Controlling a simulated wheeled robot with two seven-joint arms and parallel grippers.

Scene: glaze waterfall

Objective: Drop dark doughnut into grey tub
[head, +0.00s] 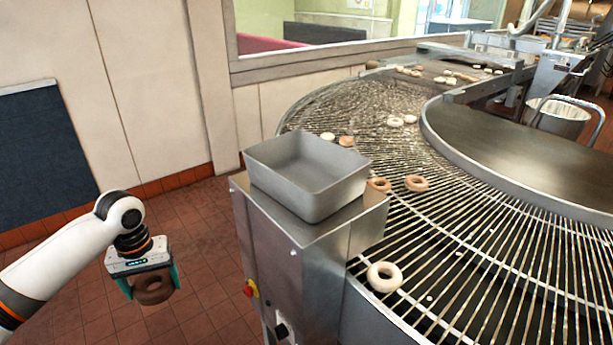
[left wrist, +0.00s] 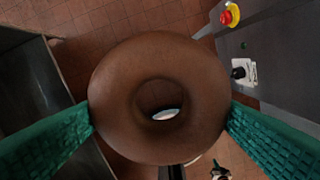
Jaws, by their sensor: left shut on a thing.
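My left gripper (head: 146,281) is shut on the dark doughnut (head: 153,289) and holds it in the air over the tiled floor, left of the machine. In the left wrist view the dark doughnut (left wrist: 190,75) is brown, with its hole facing the camera, and sits between the two green fingers. The grey tub (head: 345,192) is an open rectangular metal pan on top of a steel cabinet, to the right of and higher in the picture than my gripper. The part of its inside that shows is empty. My right gripper is not in view.
The steel cabinet (head: 300,262) has a red button (head: 249,291) on its left side. A curved wire conveyor (head: 450,235) lies right of the tub, with a pale doughnut (head: 384,277), a brown doughnut (head: 416,183) and several others. Floor (head: 205,255) shows between my gripper and the cabinet.

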